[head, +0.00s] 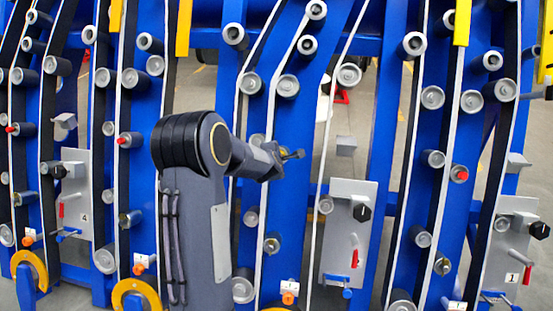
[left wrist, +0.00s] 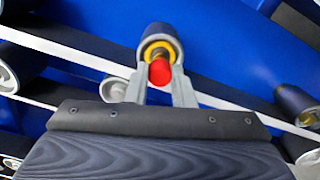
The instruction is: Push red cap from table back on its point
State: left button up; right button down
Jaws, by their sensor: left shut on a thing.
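My left gripper (head: 286,154) is in front of the blue frame in the head view, its arm rising from below. In the left wrist view its two grey fingers (left wrist: 158,80) are shut on a red cap (left wrist: 160,72). Just beyond the cap is a roller end (left wrist: 158,32) with a yellow ring (left wrist: 161,49) around its centre. The cap lines up with that ring, but I cannot tell whether they touch. The held cap is hidden in the head view. My right gripper is not in view.
Other red caps sit on rollers at left (head: 123,140) and right (head: 461,174). Blue uprights with white belts and several grey rollers surround the gripper. A grey panel (head: 346,230) with a black knob and red handle stands to the right. No table shows.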

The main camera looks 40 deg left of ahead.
pick_arm(q)
jog(key=shift+x, duration=0.95)
jog(key=v, duration=0.4)
jog(key=shift+s, duration=0.1)
jog(key=shift+b+x, duration=0.35)
jog(key=shift+x, duration=0.55)
jog(key=shift+b, duration=0.3)
dwell(1.2)
jog(key=shift+x, duration=1.15)
jog(key=o, duration=1)
jog(key=shift+r, duration=0.1)
